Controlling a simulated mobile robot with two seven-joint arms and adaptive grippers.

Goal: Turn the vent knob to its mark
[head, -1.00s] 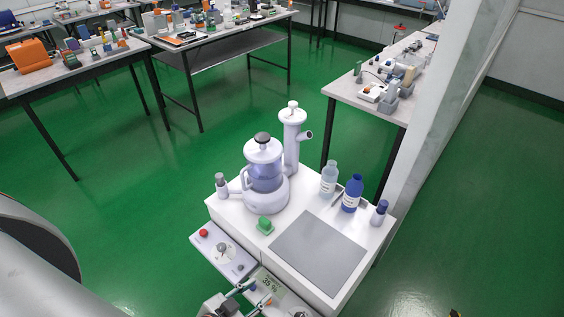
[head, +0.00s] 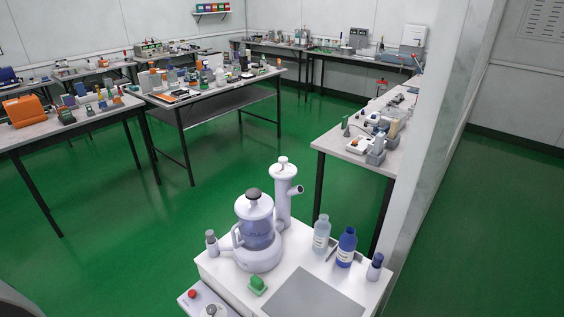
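A white apparatus with a clear bluish vessel (head: 257,236) stands on a white cart top (head: 218,272). A dark grey knob (head: 254,193) sits on its lid. A tall white column (head: 282,195) behind it carries a white knob (head: 282,160) and a side port. A panel (head: 190,306) at the lower edge has a red button (head: 192,293) and a grey knob (head: 211,311), partly cut off. I cannot tell which knob is the vent knob, and no mark is legible. Neither gripper is in view.
A clear bottle (head: 321,234), a blue bottle (head: 346,248) and a small blue-capped bottle (head: 375,267) stand at the right of the cart. A grey mat (head: 312,296) and a green block (head: 257,285) lie in front. A wall edge (head: 425,150) rises at the right.

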